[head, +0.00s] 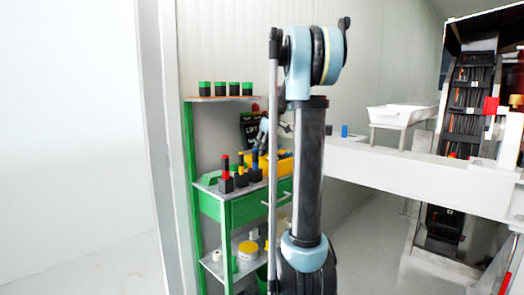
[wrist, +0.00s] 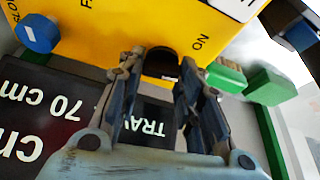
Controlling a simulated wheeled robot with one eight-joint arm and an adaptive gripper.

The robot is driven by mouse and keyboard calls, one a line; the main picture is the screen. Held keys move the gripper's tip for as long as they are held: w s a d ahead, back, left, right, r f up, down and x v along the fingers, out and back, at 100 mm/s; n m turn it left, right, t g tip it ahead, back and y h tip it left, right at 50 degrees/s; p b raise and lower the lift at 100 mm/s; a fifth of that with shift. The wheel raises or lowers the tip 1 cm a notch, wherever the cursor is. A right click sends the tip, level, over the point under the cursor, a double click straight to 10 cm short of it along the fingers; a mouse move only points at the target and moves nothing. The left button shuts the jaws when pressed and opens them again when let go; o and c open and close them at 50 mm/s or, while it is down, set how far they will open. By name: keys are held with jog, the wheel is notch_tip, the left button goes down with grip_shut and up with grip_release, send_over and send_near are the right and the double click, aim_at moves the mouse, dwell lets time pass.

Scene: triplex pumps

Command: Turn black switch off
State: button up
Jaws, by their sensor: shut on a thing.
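The yellow box (wrist: 120,30) fills the top of the wrist view, with "ON" printed at the right and part of another word at the left. A black switch (wrist: 161,63) sits at its lower edge between the fingertips. My gripper (wrist: 161,74) is shut on the black switch, one finger on each side; the fingers hide part of it. In the head view the yellow box (head: 280,164) stands on the green shelf unit, and my gripper (head: 262,137) is at it, partly hidden by my arm. The switch cannot be made out there.
A blue knob (wrist: 38,33) is on the box's left. A black sign with white lettering (wrist: 45,110) lies below it, and green blocks (wrist: 270,87) are at right. Bottles with red, yellow and blue tops (head: 240,172) stand close by on the shelf (head: 210,187).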

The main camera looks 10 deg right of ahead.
jog(key=shift+m+t+h, duration=0.3)
jog(key=shift+m+h, duration=0.1)
jog(key=shift+m, duration=0.7)
jog(key=shift+w, duration=0.1)
jog(key=o, duration=1.1)
jog(key=shift+d, duration=0.1)
jog(key=shift+c, duration=0.2)
jog(key=v, duration=1.2)
jog(key=shift+f, duration=0.1)
